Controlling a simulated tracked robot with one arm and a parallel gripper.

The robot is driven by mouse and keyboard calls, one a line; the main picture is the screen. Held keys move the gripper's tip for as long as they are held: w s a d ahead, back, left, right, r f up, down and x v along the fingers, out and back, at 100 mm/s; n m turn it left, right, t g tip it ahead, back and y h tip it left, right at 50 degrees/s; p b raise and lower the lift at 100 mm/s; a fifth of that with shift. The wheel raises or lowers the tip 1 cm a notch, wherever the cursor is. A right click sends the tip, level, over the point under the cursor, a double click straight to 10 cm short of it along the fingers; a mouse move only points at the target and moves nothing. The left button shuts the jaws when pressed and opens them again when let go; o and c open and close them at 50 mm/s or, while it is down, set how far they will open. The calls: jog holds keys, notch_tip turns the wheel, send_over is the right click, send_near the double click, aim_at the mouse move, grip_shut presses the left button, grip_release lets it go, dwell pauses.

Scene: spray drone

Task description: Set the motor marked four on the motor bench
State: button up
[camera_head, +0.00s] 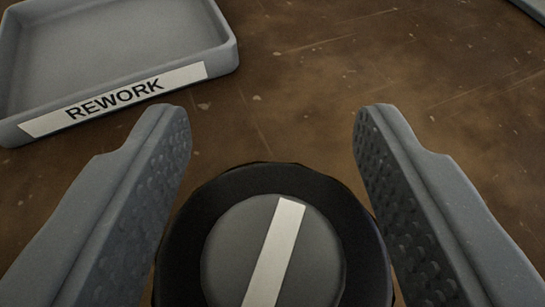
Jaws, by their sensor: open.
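A round black motor (185,232) with a grey top face is at the bottom centre of the view, cut off by the lower edge. One white bar (274,250) crosses its top, slightly tilted. No number four can be read on it. My gripper (272,115) is open, with one ribbed grey finger on each side of the motor. No motor bench can be made out.
A grey tray (222,45) labelled REWORK (115,98) lies at the upper left and looks empty. The brown, scuffed surface (330,80) ahead is clear. A grey edge (532,8) of something shows at the top right corner.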

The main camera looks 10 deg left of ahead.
jog(key=p+v, duration=0.1)
jog(key=v, duration=0.9)
jog(key=shift+s+d+r, duration=0.15)
jog(key=shift+s+r, duration=0.05)
jog(key=shift+r, duration=0.1)
jog(key=shift+s+d+r+p, duration=0.1)
jog(key=shift+s+p, duration=0.2)
jog(key=shift+s, duration=0.35)
jog(key=d+r+m+t+h, duration=0.1)
jog(key=d+r+h, duration=0.1)
jog(key=r, duration=0.9)
jog(key=d+r+h, duration=0.2)
jog(key=r, duration=0.9)
jog(key=s+a+r, duration=0.2)
jog(key=s+r, duration=0.2)
jog(key=r, duration=0.4)
jog(key=s+a+r+m, duration=0.1)
jog(key=s+a+r, duration=0.2)
jog(key=s+r, duration=0.2)
jog(key=s+a+r+t+y, duration=0.1)
jog(key=s+r, duration=0.3)
jog(key=r, duration=0.6)
jog(key=shift+s+a+r, duration=0.3)
jog(key=shift+a, duration=0.4)
